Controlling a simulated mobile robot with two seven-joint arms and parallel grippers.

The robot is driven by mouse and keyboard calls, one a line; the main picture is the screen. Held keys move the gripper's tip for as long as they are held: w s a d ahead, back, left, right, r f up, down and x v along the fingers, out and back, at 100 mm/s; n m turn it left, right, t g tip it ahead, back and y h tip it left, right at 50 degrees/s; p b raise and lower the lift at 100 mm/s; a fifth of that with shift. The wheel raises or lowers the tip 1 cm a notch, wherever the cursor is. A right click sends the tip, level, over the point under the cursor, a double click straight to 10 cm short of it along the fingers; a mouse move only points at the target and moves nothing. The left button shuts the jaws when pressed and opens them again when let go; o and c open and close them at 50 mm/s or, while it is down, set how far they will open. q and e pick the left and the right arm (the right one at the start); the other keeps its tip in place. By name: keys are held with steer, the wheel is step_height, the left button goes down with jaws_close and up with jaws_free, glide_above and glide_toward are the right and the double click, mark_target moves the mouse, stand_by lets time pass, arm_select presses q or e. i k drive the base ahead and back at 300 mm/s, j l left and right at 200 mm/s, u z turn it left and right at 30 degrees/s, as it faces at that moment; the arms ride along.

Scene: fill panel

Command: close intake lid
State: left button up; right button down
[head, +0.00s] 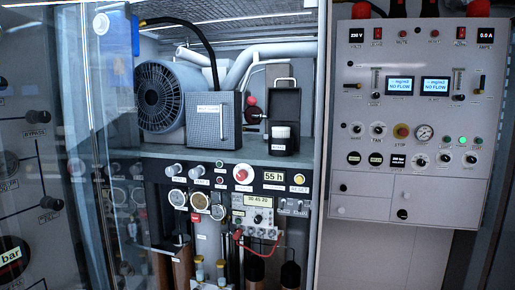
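No part labelled as an intake lid can be read. The likeliest match is a black box-like unit (284,142) on the shelf right of the compressor. A dark panel (284,104) with a pale handle (285,81) on its top edge stands upright at its back, looking like a raised lid. A white-topped cylinder (280,132) shows in front of that panel. Neither of my grippers shows in the head view, so nothing is seen touching the unit.
A grey compressor with a round fan grille (159,97) and a grey box (210,118) stand left of the unit. A glass door (112,120) stands at the left. Gauges and knobs line the shelf front. A control panel (420,190) is at the right.

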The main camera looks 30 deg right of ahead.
mark_target(284, 104)
steer(key=z, duration=0.35)
steer(key=l+z, duration=0.15)
steer(key=z, duration=0.25)
steer(key=k+l+z, duration=0.1)
steer(key=z, duration=0.25)
steer(key=i, duration=0.7)
steer(key=k+u, duration=0.15)
steer(key=u, duration=0.3)
steer(key=k+u, duration=0.2)
steer(key=u, duration=0.2)
steer(key=j+u, duration=0.15)
steer(key=u, duration=0.15)
steer(key=j+u, duration=0.25)
steer(key=k+l+z, duration=0.1)
steer(key=l+z, duration=0.15)
steer(key=i+l, duration=0.2)
steer(key=l, duration=0.2)
